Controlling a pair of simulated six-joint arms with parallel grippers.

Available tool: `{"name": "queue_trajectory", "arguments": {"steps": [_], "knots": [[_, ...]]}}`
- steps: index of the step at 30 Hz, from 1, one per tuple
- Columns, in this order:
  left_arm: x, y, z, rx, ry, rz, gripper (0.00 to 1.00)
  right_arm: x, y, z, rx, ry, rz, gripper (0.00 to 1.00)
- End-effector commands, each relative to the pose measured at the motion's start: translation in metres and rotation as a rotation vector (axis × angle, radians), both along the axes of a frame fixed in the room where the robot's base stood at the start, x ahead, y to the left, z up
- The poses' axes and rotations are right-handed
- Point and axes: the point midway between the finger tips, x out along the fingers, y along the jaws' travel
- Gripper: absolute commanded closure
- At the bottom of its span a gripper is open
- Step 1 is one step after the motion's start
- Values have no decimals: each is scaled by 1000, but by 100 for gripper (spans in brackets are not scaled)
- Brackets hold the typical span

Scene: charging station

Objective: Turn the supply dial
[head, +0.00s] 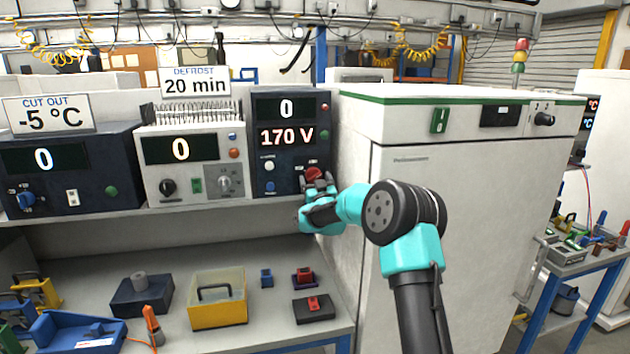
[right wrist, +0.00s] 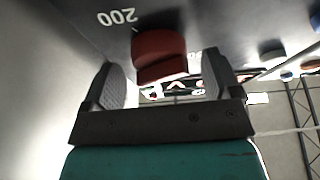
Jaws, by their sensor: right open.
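The supply (head: 290,140) is a dark box on the shelf, showing 0 on top and 170 V in red below. Its red dial (head: 313,173) is at the lower right of its front. In the right wrist view the dial (right wrist: 159,56) sits between the two fingers, near a printed 200. My right gripper (head: 315,185) is open in front of the dial, with its fingers (right wrist: 162,82) on either side and a gap visible at each side. The gripper hides part of the dial in the head view. My left gripper is not in view.
A white cabinet (head: 450,220) stands close to the right of the supply. A white unit (head: 193,160) and a dark unit (head: 70,170) stand to its left. Below, the bench holds a yellow bin (head: 218,312) and several small parts.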

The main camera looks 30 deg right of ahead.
Motion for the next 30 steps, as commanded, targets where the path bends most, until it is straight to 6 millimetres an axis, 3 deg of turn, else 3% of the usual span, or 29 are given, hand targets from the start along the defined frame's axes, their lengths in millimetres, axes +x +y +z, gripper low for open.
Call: {"name": "queue_trajectory", "arguments": {"steps": [12,27,30], "knots": [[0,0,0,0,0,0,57,6,-2,2,0,1,0,16],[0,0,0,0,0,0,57,6,-2,2,0,1,0,64],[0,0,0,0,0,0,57,6,-2,2,1,1,0,66]]}}
